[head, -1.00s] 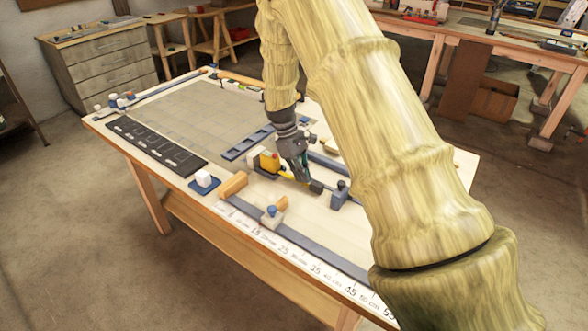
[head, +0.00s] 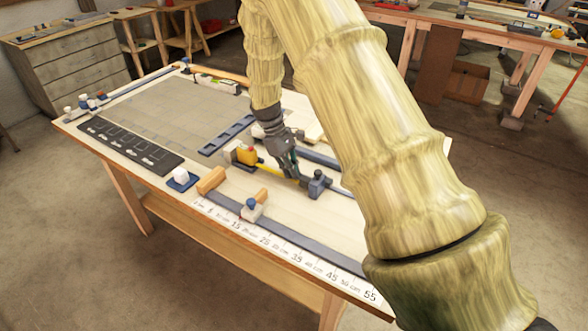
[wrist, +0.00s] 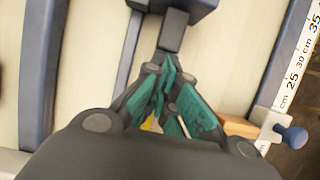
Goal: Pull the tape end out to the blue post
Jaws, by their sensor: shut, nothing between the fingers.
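The yellow tape case (head: 247,155) stands near the middle of the bench, and a yellow tape strip (head: 272,167) runs right from it. A dark grey block (head: 305,182), seemingly the tape end, lies close against the blue-grey post (head: 318,186); I cannot tell whether they touch. My gripper (head: 296,176) is low, just left of that block. In the wrist view, my gripper (wrist: 168,88) has its green-padded fingers shut. The dark block (wrist: 173,30) is right ahead of the fingertips, with the post (wrist: 178,4) at the top edge. A yellow sliver shows between the fingers.
A grey lath (head: 290,236) with a centimetre scale lies along the front edge, with a white clamp (head: 252,211) and wooden blocks (head: 211,180) beside it. A slotted dark panel (head: 130,147) and a blue frame (head: 227,134) lie left. Bare bench shows right of the clamp.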

